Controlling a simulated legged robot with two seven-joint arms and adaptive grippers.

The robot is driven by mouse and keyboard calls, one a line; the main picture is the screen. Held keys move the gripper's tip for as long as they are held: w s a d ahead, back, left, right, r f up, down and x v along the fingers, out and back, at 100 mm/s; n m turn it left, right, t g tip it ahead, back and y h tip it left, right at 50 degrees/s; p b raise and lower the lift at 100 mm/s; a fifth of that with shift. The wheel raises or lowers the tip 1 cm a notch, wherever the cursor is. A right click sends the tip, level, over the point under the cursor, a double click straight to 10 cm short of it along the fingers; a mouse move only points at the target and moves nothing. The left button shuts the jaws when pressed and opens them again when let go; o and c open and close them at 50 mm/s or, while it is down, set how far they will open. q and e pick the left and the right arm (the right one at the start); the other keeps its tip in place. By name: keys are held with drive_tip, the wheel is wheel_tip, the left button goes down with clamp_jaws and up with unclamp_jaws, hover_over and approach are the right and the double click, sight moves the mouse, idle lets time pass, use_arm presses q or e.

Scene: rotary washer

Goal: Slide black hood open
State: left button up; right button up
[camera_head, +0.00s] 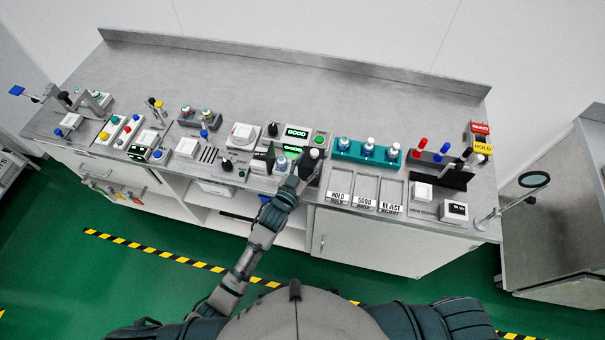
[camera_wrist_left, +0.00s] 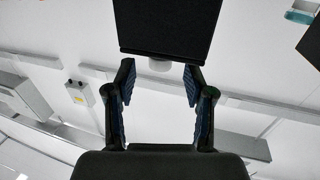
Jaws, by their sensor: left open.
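The black hood (camera_head: 312,164) is near the middle of the bench's front part, by the green-lit GOOD displays. In the left wrist view a black, flat-faced block (camera_wrist_left: 165,27), which appears to be the hood, stands beyond the fingertips, with a small pale round part under its edge. My left gripper (camera_head: 294,178) is at the hood's front left side. In the left wrist view my left gripper (camera_wrist_left: 159,80) is open with nothing between its fingers. Whether a finger touches the hood cannot be told. My arm hides part of the bench front there. My right gripper is out of view.
The grey bench (camera_head: 260,85) is clear along its back. A teal holder (camera_head: 366,152) with white-topped knobs and the HOLD, GOOD and REJECT trays (camera_head: 365,190) stand to the right. A white square device (camera_head: 243,135) stands left. A magnifier arm (camera_head: 515,202) rises at the right end.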

use_arm(q)
drive_tip(key=d+v, duration=0.1)
drive_tip(key=v, duration=0.5)
drive_tip(key=shift+s, duration=0.75)
drive_tip(key=shift+a, duration=0.45)
